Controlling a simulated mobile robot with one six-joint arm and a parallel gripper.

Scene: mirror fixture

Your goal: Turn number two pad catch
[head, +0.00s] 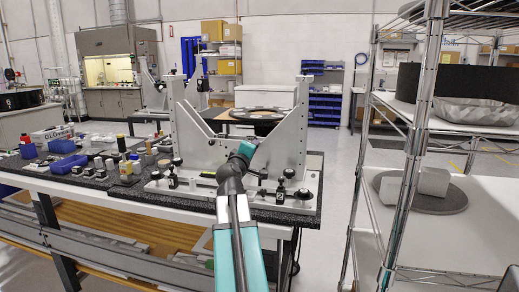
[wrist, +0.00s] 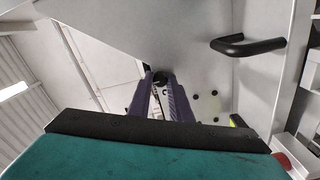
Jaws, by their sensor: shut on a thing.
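The mirror fixture (head: 199,140) has two pale metal uprights with sloped inner edges and a round dark ring (head: 258,115) between them. My gripper (head: 250,144) is between the uprights, below and in front of the ring, with its fingertips hidden in the head view. In the wrist view my gripper (wrist: 162,88) has its two purple-grey fingers close together around a small dark round part (wrist: 161,77), seen end-on against the pale plate. I take this to be the pad catch; no number is readable. Most of it is hidden between the fingers.
A black handle (wrist: 248,46) sticks out from the pale plate right of my fingers. Black-knobbed clamps (head: 280,192) stand along the fixture's front base. A wire shelf (head: 440,130) stands close on the right.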

